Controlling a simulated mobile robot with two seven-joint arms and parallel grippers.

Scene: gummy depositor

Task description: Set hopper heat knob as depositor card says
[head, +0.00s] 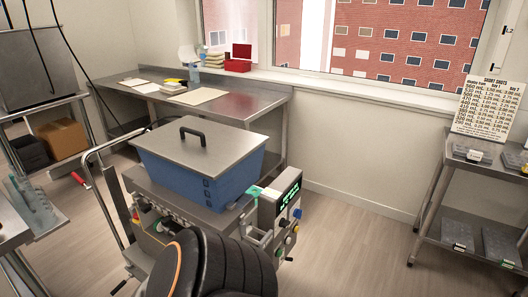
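The depositor stands in the middle of the head view, with a blue hopper (195,178) under a closed grey lid (200,143) with a black handle. A control box (267,215) on its right side has a lit green display (287,197) and several small knobs, including a blue knob (297,213). Which knob is the heat knob, and its setting, are too small to tell. A printed card (487,108) headed "SHORT SHOTS" stands on the right cart; its rows are small. I cannot tell whether it is the depositor card. Neither gripper is in view.
A steel table (230,106) with papers stands behind, under the window. A left shelf holds a cardboard box (62,138). My dark arm part covers the depositor's lower front. Floor right of the depositor is clear.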

